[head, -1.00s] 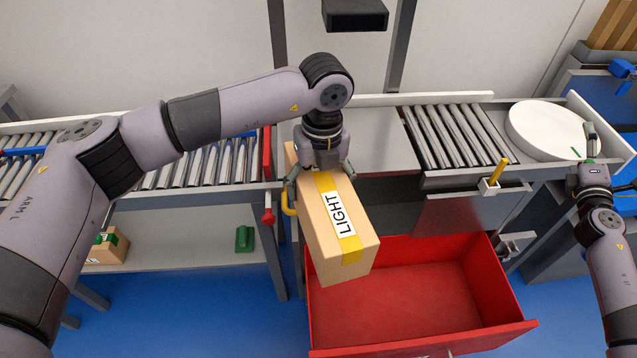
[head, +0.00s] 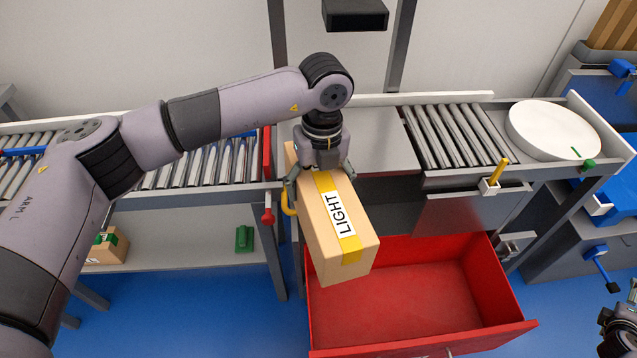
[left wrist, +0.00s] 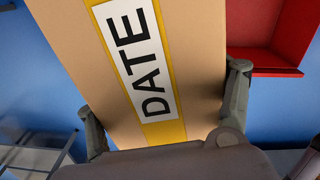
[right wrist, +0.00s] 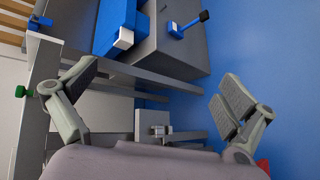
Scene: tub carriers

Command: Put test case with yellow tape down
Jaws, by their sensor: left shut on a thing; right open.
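The test case with yellow tape (head: 315,237) is a tan cardboard box with a yellow band and a white LIGHT label. My left gripper (head: 320,170) is shut on its upper end and holds it tilted, partly over the open red drawer (head: 420,295). In the left wrist view, the box (left wrist: 200,50) fills the middle, its tape marked DATE, with a finger on each side. My right gripper (head: 620,330) is at the lower right edge of the head view, partly cut off. In the right wrist view it is open and empty (right wrist: 160,95).
A roller conveyor (head: 455,135) leads to a white round turntable (head: 550,130). A second roller conveyor (head: 200,165) lies at left. A taped box (head: 108,248) and a green object (head: 244,239) sit on the lower shelf. The red drawer's floor looks empty.

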